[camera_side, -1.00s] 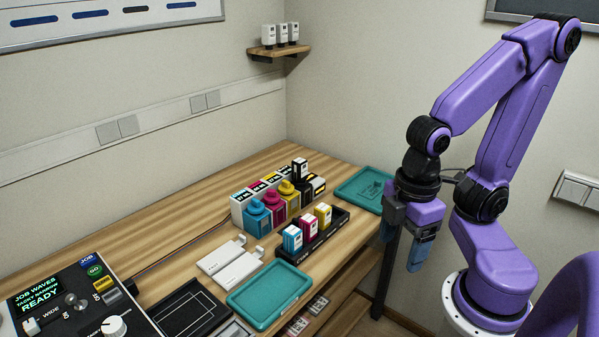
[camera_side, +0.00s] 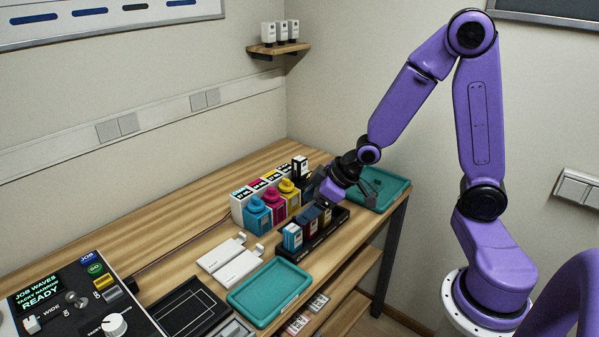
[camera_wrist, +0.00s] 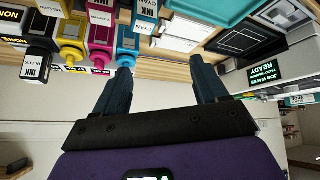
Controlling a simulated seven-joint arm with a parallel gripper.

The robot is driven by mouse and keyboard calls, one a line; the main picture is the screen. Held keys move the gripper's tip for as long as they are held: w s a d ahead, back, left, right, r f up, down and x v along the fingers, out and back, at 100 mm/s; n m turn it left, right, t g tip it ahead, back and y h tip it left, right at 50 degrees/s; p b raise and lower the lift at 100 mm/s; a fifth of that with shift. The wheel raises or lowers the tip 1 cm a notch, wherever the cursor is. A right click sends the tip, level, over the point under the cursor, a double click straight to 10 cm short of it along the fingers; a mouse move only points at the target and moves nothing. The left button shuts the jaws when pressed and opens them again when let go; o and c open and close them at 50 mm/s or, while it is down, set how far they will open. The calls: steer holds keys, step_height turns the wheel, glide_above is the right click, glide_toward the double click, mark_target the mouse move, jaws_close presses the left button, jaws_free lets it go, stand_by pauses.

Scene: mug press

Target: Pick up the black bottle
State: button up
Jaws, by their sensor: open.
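The black bottle (camera_side: 300,167) has a white-and-black label and stands at the right end of the row of ink tanks in the side view. In the wrist view, a dark bottle labelled INK BLACK (camera_wrist: 38,62) shows upside down at the upper left. My gripper (camera_wrist: 161,72) is open and empty. Its fingers are apart from the black bottle, which lies to their left in the wrist view. In the side view my gripper (camera_side: 316,192) hangs over the bottle rack, just right of the tanks, partly hiding what is behind it.
Cyan (camera_side: 292,237), magenta and yellow bottles stand in a black rack beneath my gripper. Coloured ink tanks (camera_side: 258,216) stand behind it. Teal trays lie at the front (camera_side: 268,312) and back right (camera_side: 397,186). White plates (camera_side: 238,270) lie left of the rack.

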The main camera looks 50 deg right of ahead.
steer(key=w+d+f+m+t, duration=0.25)
steer(key=w+d, duration=0.35)
steer(key=d, duration=0.3)
steer(key=m+t+h, duration=0.3)
steer(key=m+t, duration=0.1)
steer(key=t, duration=0.1)
glide_toward(295, 164)
steer(key=w+f, duration=0.1)
steer(key=w+d+f, duration=0.1)
steer(key=w, duration=0.1)
steer(key=w+d+f, duration=0.1)
steer(key=w, duration=0.1)
steer(key=shift+d+f, duration=0.1)
steer(key=shift+f, duration=0.1)
steer(key=shift+r+x, duration=0.15)
steer(key=shift+x, duration=1.4)
steer(key=shift+r+x, duration=0.15)
steer(key=shift+x, duration=1.4)
steer(key=shift+w, duration=0.1)
steer(key=c, duration=1.3)
steer(key=shift+o, duration=0.2)
steer(key=shift+r, duration=0.15)
